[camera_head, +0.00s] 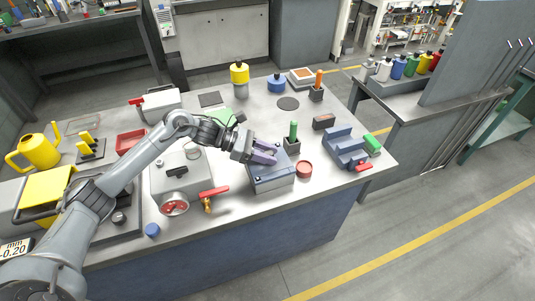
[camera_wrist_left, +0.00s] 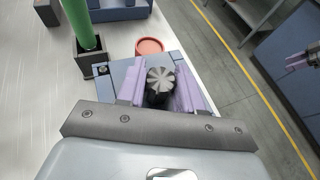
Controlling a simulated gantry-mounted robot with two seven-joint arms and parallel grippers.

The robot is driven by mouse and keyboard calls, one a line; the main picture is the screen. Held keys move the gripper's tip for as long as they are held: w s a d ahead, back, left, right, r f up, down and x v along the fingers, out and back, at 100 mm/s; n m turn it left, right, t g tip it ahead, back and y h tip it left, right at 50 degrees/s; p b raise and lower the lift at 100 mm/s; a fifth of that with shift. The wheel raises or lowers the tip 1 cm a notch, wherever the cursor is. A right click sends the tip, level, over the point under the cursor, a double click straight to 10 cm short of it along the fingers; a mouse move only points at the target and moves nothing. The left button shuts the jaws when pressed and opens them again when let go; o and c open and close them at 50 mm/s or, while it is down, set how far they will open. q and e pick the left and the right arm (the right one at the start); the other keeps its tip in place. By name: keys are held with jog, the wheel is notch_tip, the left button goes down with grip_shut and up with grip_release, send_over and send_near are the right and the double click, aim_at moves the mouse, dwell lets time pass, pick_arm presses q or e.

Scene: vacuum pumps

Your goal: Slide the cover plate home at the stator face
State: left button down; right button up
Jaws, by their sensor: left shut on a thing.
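My left gripper (camera_head: 272,153) has purple fingers and reaches from the left over a blue-grey block (camera_head: 272,184) near the table's front edge. In the left wrist view, the fingers (camera_wrist_left: 160,92) are shut on a dark round knob with a silver, star-like top (camera_wrist_left: 160,78). A flat blue-grey surface (camera_wrist_left: 122,73) with a small dark screw lies beneath the knob. I cannot tell cover plate from stator face here, nor see any gap between them. Purple fingers, apparently my right gripper (camera_wrist_left: 298,62), show at the right edge of the left wrist view; their opening is unclear.
A green-handled tool in a dark holder (camera_head: 292,145) stands close behind the block, and a red round dish (camera_head: 304,169) sits to its right. A grey housing (camera_head: 183,178) with a red-handled valve (camera_head: 208,199) is to the left. Another blue block (camera_head: 343,146) stands farther right.

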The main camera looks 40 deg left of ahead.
pick_arm(q)
jog(key=c, duration=0.7)
grip_release()
jog(key=shift+o, duration=0.2)
jog(key=shift+f, duration=0.2)
jog(key=shift+v, duration=3.8)
jog(key=shift+r, duration=0.15)
